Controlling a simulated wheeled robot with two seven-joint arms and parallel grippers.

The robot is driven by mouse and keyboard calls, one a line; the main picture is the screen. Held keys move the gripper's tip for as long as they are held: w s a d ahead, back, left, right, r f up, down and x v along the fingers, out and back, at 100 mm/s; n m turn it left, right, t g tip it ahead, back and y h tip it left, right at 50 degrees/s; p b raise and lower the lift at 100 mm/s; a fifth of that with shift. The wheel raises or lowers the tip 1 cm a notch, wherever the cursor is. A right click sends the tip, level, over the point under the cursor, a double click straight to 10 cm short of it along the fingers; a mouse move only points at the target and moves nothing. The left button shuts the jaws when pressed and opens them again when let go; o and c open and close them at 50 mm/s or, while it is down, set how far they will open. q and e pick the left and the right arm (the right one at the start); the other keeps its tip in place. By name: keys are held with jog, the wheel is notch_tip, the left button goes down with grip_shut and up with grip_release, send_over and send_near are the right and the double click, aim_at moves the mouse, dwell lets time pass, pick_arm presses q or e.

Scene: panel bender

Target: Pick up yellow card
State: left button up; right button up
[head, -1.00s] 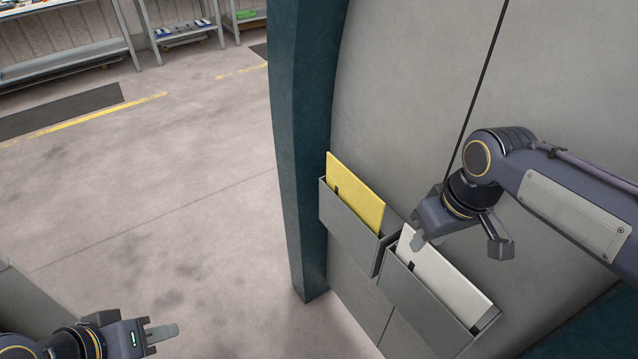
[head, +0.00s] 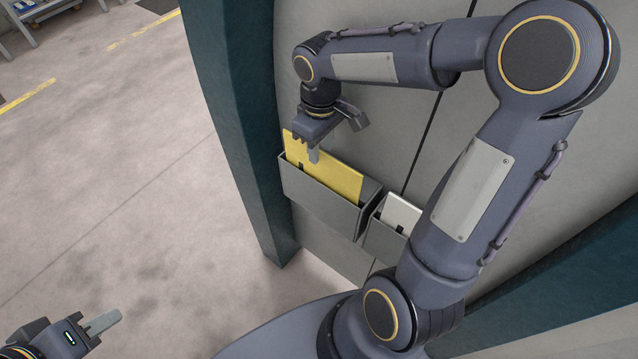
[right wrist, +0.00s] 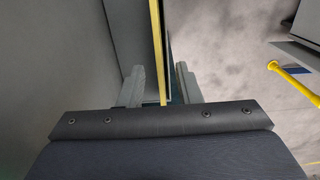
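The yellow card (head: 338,180) stands upright in a grey wall holder (head: 320,203), its upper part showing above the rim. My right gripper (head: 308,153) is at the card's top edge, near its left end. In the right wrist view the yellow card (right wrist: 157,45) shows edge-on between the two fingers of my right gripper (right wrist: 160,84), with a gap on each side. The right gripper is open. My left gripper (head: 101,323) is at the lower left, away from the holders and empty; its finger spacing is unclear.
A second grey holder (head: 381,240) with a white card (head: 400,213) is just right of the first, partly hidden by my right arm. A dark teal post (head: 235,120) stands left of the holders. The floor (head: 110,180) on the left is clear.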

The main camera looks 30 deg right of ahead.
jog(key=shift+f, duration=1.15)
grip_shut()
jog(key=shift+r, duration=0.1)
notch_tip(320, 180, up, 28)
jog(key=p, duration=0.1)
